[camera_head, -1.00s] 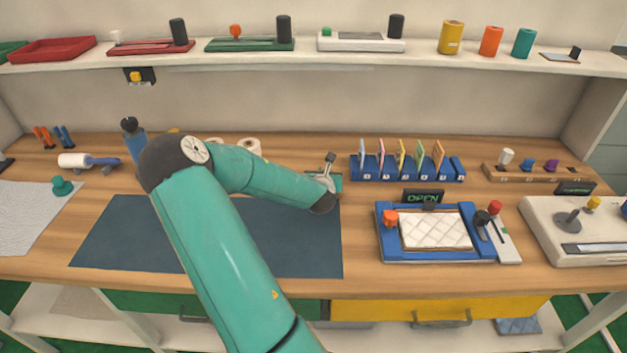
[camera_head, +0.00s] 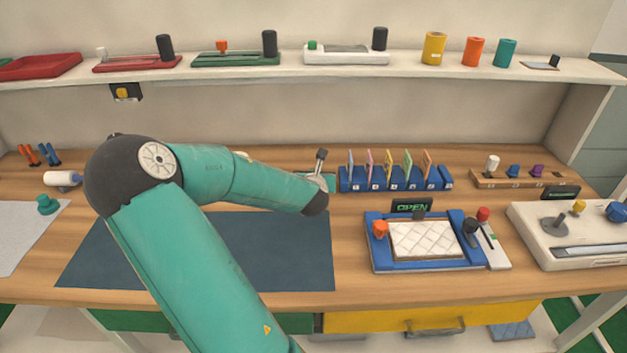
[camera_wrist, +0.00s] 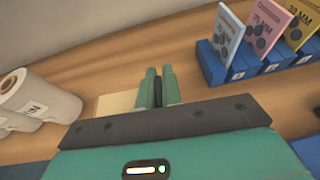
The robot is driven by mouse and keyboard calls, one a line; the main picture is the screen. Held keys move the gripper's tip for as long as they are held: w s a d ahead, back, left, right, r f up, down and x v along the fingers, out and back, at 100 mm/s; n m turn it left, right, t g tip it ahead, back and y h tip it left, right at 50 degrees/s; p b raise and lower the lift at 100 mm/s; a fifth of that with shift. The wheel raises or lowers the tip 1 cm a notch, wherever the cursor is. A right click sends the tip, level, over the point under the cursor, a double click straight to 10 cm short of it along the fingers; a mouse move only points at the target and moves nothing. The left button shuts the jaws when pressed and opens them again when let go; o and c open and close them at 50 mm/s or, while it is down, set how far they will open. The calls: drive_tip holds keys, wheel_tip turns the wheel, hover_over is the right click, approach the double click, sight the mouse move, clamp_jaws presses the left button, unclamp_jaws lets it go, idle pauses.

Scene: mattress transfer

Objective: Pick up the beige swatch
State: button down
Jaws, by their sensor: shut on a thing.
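The beige swatch (camera_wrist: 113,103) shows in the wrist view as a flat pale patch just left of my fingers, partly hidden behind them. My gripper (camera_wrist: 158,87) has its two teal fingers close together around a narrow dark piece, which looks like a grip on the swatch. Whether the swatch touches the wood or hangs just above it I cannot tell. In the head view my gripper (camera_head: 319,172) is near the back of the workbench, left of the card rack; the swatch is not discernible there.
A blue rack (camera_head: 392,181) of several coloured cards stands close right of my gripper. White rolls (camera_wrist: 38,97) lie at left in the wrist view. A blue-framed press (camera_head: 378,258) with an OPEN sign stands at front right. The dark mat (camera_head: 290,250) is bare where visible.

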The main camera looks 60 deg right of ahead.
drive_tip(key=s+d+r+v, duration=0.1)
drive_tip(key=v, duration=1)
